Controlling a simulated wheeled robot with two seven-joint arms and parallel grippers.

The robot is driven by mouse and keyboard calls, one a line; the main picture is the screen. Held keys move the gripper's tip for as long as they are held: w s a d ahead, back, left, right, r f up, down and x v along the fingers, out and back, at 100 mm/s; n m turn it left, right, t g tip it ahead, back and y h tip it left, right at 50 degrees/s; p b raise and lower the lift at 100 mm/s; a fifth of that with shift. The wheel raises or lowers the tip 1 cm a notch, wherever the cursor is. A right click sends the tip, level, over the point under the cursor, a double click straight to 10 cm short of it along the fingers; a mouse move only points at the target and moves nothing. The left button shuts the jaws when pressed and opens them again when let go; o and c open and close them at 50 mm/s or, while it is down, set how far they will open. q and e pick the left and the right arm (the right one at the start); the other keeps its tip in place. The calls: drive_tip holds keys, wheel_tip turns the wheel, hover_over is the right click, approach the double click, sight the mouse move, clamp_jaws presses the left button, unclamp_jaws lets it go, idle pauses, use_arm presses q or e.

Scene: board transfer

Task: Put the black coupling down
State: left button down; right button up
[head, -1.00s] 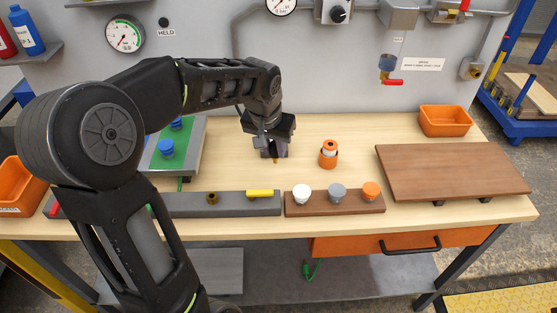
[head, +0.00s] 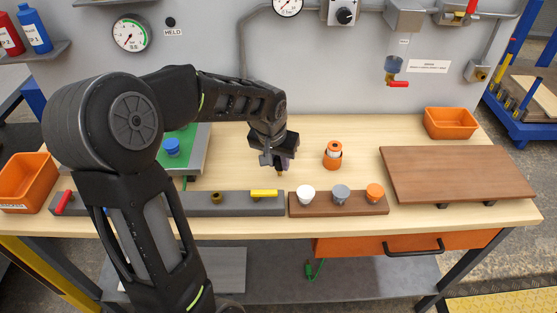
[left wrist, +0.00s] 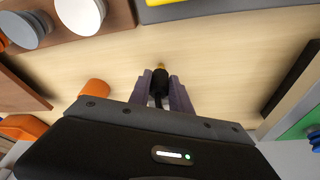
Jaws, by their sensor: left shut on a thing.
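My left gripper (head: 279,162) is shut on the black coupling and holds it over the wooden bench, behind the long grey rack (head: 238,208). In the left wrist view the black coupling (left wrist: 159,87) sits between the purple-grey fingers, with its brass tip pointing away from the gripper. In the head view the fingers hide most of it, and a small brass tip shows below them. I cannot tell the exact gap to the bench. My right gripper is not in view.
The grey rack carries a red piece (head: 63,202), a brass piece (head: 216,198) and a yellow piece (head: 264,193). A brown rack (head: 338,209) holds white, grey and orange knobs. Bare bench lies around the gripper.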

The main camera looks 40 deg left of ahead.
use_arm(q)
drive_tip(key=shift+f, duration=0.2)
drive_tip(key=c, duration=1.2)
unclamp_jaws()
drive_tip(key=shift+r, duration=0.15)
drive_tip(key=v, duration=1.2)
drive_tip(key=shift+s+d, duration=0.1)
